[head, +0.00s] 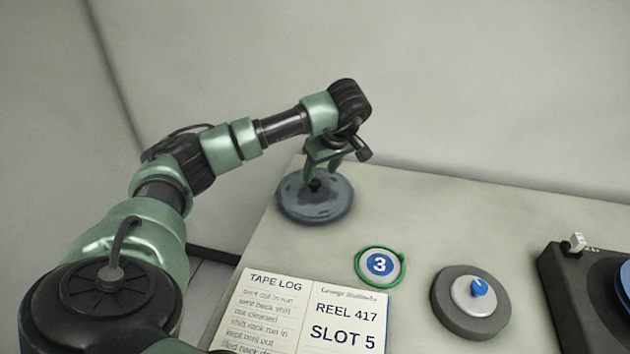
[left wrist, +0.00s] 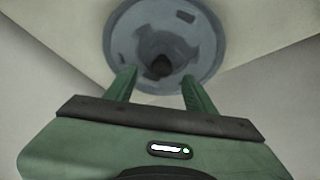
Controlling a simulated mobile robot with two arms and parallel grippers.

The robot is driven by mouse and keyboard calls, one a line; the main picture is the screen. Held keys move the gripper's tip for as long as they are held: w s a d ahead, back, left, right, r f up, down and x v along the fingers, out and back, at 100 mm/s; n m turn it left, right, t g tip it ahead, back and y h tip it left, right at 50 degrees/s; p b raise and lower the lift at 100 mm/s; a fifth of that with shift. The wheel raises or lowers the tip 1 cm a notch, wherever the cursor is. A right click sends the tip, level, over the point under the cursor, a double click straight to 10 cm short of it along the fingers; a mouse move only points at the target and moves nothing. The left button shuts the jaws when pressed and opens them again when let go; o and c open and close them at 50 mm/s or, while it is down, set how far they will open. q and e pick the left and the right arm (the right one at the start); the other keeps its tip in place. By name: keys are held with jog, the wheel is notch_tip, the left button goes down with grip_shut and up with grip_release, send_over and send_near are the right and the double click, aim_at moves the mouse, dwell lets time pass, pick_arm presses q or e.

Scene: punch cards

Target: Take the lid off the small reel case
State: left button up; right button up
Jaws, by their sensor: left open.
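The small reel case (head: 322,210) is a round, flat, blue-grey case at the far left corner of the table. Its lid (left wrist: 203,48) has a dark knob (left wrist: 161,66) in the middle, and the lid looks seated on the case. My left gripper (head: 320,174) points down over the case. It is open, and in the left wrist view its two green fingers (left wrist: 160,78) show on either side of the knob, apart from it. The exact height of the fingertips over the lid is hard to tell. My right gripper is not in view.
A tape log sheet (head: 300,318) lies at the front left. A green-ringed disc marked 3 (head: 380,265), a grey round piece with a blue knob (head: 470,303) and a black machine (head: 585,300) stand to the right. The table (head: 440,205) is bare behind them.

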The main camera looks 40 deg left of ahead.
aim_at(315, 182)
pick_arm(q)
jog(key=x, duration=0.5)
jog(key=shift+s+p, duration=0.1)
jog(key=shift+p, duration=0.2)
grip_shut()
jog(key=shift+r, duration=0.2)
